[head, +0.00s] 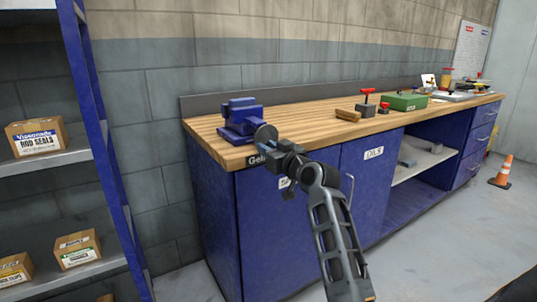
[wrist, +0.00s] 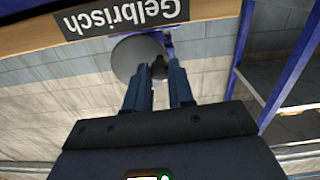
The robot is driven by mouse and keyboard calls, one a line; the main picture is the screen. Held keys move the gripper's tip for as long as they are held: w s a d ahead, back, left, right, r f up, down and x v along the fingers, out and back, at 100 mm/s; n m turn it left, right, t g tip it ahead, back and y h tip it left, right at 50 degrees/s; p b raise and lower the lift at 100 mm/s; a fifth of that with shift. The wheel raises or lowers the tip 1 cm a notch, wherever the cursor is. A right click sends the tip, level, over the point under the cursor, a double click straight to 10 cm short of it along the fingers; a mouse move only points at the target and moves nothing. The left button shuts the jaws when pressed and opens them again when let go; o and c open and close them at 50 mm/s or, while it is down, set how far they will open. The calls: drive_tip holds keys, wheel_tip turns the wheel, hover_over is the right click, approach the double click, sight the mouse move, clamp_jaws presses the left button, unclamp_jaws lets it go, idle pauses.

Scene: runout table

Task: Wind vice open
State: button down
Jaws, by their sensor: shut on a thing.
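The blue vice (head: 241,115) stands on the left end of the wooden workbench. Its grey round handwheel (head: 265,133) faces the front edge of the bench; the wheel also shows in the wrist view (wrist: 128,58). My gripper (head: 272,147) is at the wheel, in front of the vice. In the wrist view its two fingers (wrist: 161,75) are closed on a small dark knob (wrist: 159,66) at the wheel's right side. The fingers partly cover the knob and the wheel. I cannot tell how wide the gap between the vice jaws is.
The workbench (head: 215,138) has a "Gelbrisch" plate (wrist: 122,18) on its front edge, close to the wheel. A wooden block (head: 347,115), a red-handled tool (head: 367,103) and a green box (head: 404,102) stand farther right. Blue shelving (head: 97,130) with cartons is at left.

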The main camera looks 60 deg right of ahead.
drive_tip(key=shift+f+n+b, duration=0.25)
drive_tip(key=shift+n+b, duration=0.3)
drive_tip(key=shift+n, duration=0.25)
drive_tip(key=shift+s+d+f+n+b, duration=0.1)
drive_tip(key=shift+d+f+n+b, duration=0.1)
drive_tip(key=shift+n+b, duration=0.7)
drive_tip(key=shift+s+d+f+n+b, duration=0.1)
drive_tip(key=shift+f+n+b, duration=0.05)
drive_tip(key=shift+n+b, duration=0.75)
drive_tip(key=shift+f, duration=0.1)
